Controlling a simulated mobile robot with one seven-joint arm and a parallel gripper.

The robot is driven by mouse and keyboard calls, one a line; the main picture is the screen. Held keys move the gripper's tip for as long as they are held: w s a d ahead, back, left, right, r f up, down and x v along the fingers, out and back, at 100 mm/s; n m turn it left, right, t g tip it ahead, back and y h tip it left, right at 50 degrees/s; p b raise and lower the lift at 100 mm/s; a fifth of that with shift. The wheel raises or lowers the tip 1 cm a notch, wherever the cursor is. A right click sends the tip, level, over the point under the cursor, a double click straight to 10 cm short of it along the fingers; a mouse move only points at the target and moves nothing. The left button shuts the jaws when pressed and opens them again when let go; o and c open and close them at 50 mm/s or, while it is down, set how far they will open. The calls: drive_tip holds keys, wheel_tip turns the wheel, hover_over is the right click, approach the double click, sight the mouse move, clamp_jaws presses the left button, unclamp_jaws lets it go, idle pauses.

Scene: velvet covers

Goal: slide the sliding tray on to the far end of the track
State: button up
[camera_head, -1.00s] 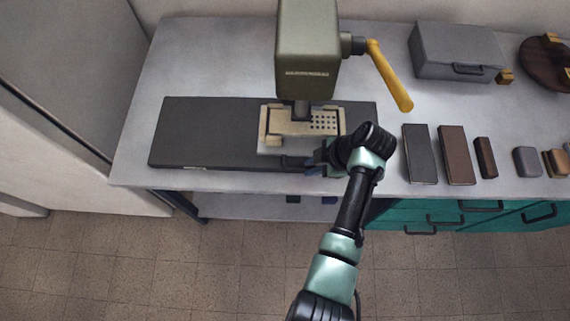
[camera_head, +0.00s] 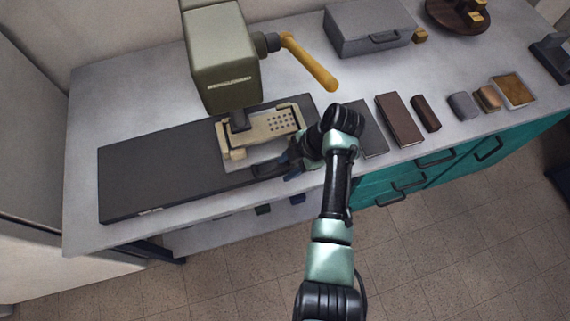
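The sliding tray (camera_head: 245,158) is a pale grey plate bearing a beige fixture with a grid of dark holes. It sits on the dark flat track (camera_head: 150,180), near the track's right end, partly below the green press head (camera_head: 222,70). A dark handle (camera_head: 267,173) is on the tray's front side. My gripper (camera_head: 290,163) is at the right end of this handle, low over the track's front edge. The wrist hides part of the fingers and the track's right front corner, so I cannot tell whether they are closed on the handle.
The press has a yellow lever (camera_head: 310,62) reaching right, above the tray. Right of my wrist lie a dark grey block (camera_head: 372,140), a brown block (camera_head: 399,120) and smaller pieces. A grey case (camera_head: 368,30) stands behind. The track's left part is bare.

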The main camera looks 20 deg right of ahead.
drive_tip(key=shift+a, duration=0.15)
drive_tip(key=shift+r, duration=0.15)
drive_tip(key=v, duration=1.2)
drive_tip(key=shift+r, duration=0.35)
